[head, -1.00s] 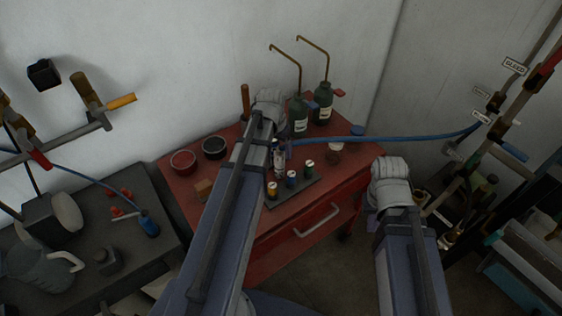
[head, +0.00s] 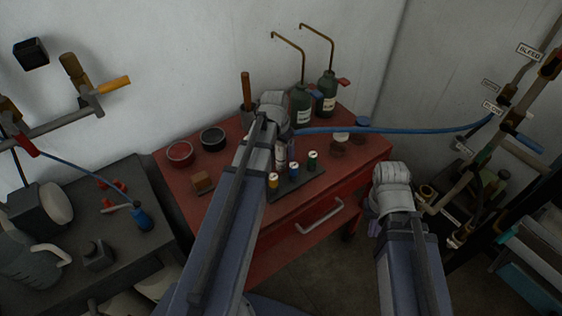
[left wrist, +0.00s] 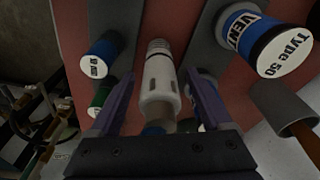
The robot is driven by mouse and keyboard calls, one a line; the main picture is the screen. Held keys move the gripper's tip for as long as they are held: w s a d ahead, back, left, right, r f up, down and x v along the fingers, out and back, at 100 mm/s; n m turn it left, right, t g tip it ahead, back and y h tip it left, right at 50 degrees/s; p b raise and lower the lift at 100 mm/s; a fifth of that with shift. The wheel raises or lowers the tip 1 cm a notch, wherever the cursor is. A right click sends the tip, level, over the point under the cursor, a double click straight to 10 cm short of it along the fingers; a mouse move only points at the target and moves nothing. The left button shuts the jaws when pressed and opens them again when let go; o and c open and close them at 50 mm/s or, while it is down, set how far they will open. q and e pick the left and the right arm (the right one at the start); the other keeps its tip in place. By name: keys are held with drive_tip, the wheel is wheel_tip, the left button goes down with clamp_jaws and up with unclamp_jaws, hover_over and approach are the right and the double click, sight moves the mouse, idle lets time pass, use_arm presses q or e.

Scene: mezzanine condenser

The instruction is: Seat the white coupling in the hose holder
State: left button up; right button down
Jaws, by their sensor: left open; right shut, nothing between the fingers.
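The white coupling (left wrist: 160,80) lies between the spread purple fingers of my left gripper (left wrist: 162,85) in the left wrist view. Those fingers are open, with a gap on each side. A bit of blue shows at the coupling's near end. In the head view my left gripper (head: 283,148) is over the red cabinet top, mostly hidden by its own wrist. The blue hose (head: 400,129) runs from there to the pipes at right. I cannot clearly pick out the hose holder. My right gripper (head: 374,206) is shut and empty, off the cabinet's right front corner, mostly hidden.
A dark rack (head: 305,181) with small orange-, blue- and green-marked cylinders stands close to my left gripper. Green bottles (head: 303,105) with bent tubes stand behind.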

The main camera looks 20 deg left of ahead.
use_arm(q)
drive_tip(key=shift+w+f, duration=0.1)
drive_tip(key=shift+f, duration=0.4)
drive_tip(key=shift+r, duration=0.1)
clamp_jaws()
idle(0.4)
